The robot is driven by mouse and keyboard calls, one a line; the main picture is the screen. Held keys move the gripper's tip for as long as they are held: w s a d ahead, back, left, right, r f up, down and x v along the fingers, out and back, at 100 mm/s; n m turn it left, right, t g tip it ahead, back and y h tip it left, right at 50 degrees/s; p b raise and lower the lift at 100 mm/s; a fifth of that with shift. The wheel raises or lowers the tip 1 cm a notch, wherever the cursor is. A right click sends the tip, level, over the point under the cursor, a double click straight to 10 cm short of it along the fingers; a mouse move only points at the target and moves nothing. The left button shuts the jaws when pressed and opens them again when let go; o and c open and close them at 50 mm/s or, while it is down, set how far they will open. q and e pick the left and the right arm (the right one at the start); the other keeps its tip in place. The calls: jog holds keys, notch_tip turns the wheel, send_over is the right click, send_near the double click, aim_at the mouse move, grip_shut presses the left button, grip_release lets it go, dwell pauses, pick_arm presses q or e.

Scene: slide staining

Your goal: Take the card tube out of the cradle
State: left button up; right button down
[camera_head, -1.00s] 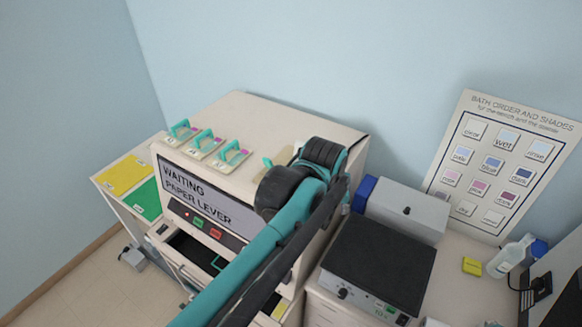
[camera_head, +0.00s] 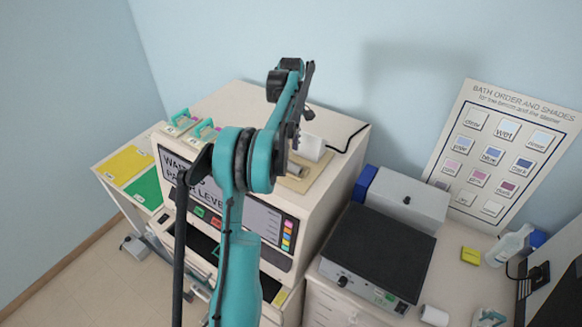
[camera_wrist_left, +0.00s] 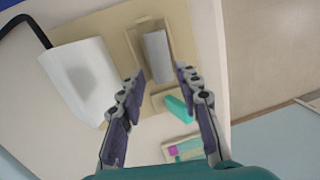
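The card tube (camera_wrist_left: 157,56) shows in the left wrist view as a pale grey piece lying in the cradle (camera_wrist_left: 138,42), a tan holder on a tan board. In the head view, a small tube end (camera_head: 297,170) shows on the board, partly hidden by my arm. My left gripper (camera_wrist_left: 160,80) is open and empty, its fingers spread either side of the tube's line and apparently above it. In the head view, my left gripper (camera_head: 298,135) is over the top of the white machine, mostly seen edge-on. My right gripper is not in view.
A white block-shaped device (camera_wrist_left: 78,78) with a black cable stands close beside the cradle. A black-topped unit (camera_head: 378,252) stands right of the machine (camera_head: 230,97).

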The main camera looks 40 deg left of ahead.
aim_at(291, 163)
pick_arm(q)
jog(key=f, duration=0.4)
jog(key=f+p, duration=0.1)
jog(key=f, duration=0.1)
jog(key=shift+s+d+f, duration=0.15)
jog(key=shift+s+d, duration=0.2)
jog(key=c, duration=0.5)
